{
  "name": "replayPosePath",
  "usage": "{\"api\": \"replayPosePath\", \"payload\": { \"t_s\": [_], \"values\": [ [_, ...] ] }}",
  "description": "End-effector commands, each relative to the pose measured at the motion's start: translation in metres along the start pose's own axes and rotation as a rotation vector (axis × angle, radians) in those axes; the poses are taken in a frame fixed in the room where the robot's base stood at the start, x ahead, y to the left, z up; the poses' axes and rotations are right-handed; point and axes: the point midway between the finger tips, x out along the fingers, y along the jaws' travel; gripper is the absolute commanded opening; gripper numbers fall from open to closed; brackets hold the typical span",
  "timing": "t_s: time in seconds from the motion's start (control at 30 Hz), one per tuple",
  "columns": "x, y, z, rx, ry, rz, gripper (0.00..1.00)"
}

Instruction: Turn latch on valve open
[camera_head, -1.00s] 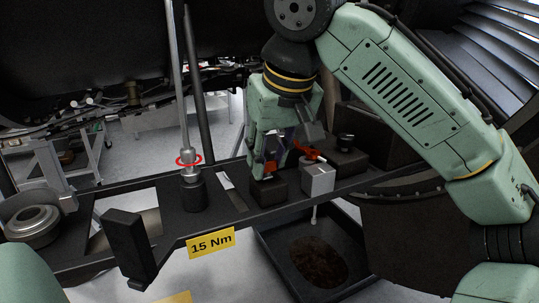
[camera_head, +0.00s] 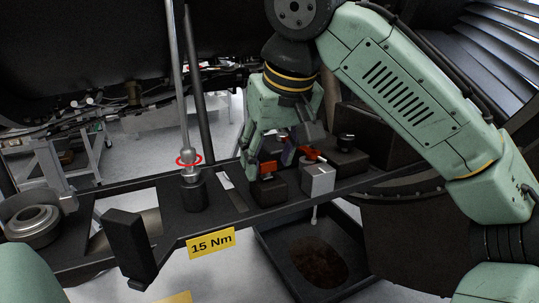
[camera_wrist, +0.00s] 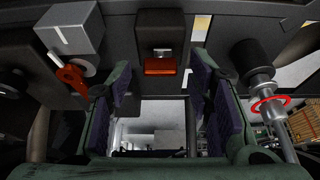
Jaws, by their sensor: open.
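A grey box-shaped valve (camera_head: 318,179) with a red lever (camera_head: 312,155) stands on the dark rail, with a short spout below it. In the wrist view the grey valve (camera_wrist: 70,28) and red lever (camera_wrist: 70,75) are at upper left, outside the fingers. A black block (camera_head: 270,189) with an orange-red latch (camera_head: 267,168) stands left of the valve. My gripper (camera_head: 268,156) is open and empty over this block. In the wrist view the orange-red latch (camera_wrist: 160,66) lies ahead, between the spread fingers; I see no contact.
A black tray (camera_head: 275,262) with dark liquid lies below the valve. A metal rod with a red ring (camera_head: 188,160) rises left of my gripper. A yellow "15 Nm" label (camera_head: 211,243) hangs on the rail's front.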

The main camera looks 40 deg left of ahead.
Motion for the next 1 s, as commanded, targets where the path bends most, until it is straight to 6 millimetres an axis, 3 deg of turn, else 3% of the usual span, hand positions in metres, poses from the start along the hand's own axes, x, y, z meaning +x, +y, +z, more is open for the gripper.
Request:
{"api": "replayPosePath", "payload": {
  "t_s": [0.17,0.4,0.6,0.77,1.0],
  "values": [
    [-0.021,-0.001,-0.001,-0.001,0.003,0.000,0.47],
    [-0.073,0.000,0.000,0.003,0.002,0.005,0.47],
    [-0.106,0.001,0.000,0.003,0.001,0.003,0.47],
    [-0.118,0.000,0.000,0.001,0.000,0.001,0.47],
    [-0.119,0.000,0.000,0.000,0.000,0.000,0.47]
  ]
}}
